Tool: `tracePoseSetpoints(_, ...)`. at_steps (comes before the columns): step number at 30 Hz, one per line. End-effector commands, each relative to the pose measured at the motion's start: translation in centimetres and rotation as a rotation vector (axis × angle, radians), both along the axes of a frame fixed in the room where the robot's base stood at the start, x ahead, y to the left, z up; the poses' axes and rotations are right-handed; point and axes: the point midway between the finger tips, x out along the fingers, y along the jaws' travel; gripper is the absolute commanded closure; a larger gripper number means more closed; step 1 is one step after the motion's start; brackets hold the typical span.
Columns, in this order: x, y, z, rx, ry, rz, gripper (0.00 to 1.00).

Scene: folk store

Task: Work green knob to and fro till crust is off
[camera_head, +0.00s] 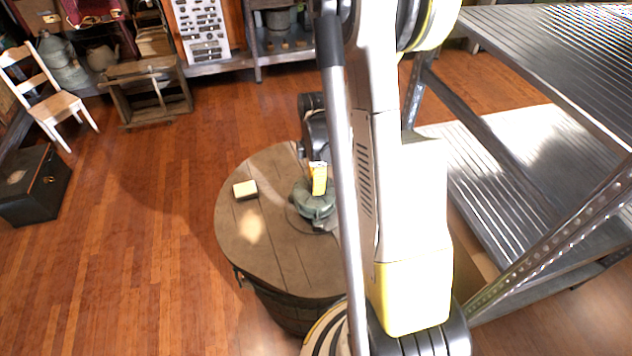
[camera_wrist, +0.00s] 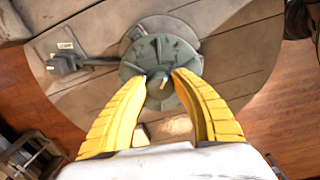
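The green knob (camera_head: 314,205) is a grey-green round piece on top of a wooden barrel (camera_head: 255,250). In the wrist view its wide disc (camera_wrist: 135,68) lies flat, with a small raised part in its middle. My gripper (camera_wrist: 162,78) points down over that middle. Its two yellow fingers are spread apart, with the tips on either side of the raised part; I cannot tell whether they touch it. In the head view the yellow finger (camera_head: 319,180) hides part of the knob. No crust can be told apart from the knob's surface.
A pale block (camera_head: 245,189) lies on the barrel top, left of the knob. A dark fitting (camera_wrist: 65,62) lies left of the disc in the wrist view. A metal shelf rack (camera_head: 530,190) stands close on the right. Wooden floor (camera_head: 140,250) is clear on the left.

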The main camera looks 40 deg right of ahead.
Motion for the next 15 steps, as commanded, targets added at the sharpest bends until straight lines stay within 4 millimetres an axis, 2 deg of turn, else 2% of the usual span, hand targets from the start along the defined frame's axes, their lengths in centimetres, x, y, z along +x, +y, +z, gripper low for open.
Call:
tracePoseSetpoints(8,-0.04,0.0,-0.06,-0.001,0.0,-0.046,1.0)
tracePoseSetpoints(15,-0.06,0.01,-0.11,-0.001,0.001,-0.192,1.0)
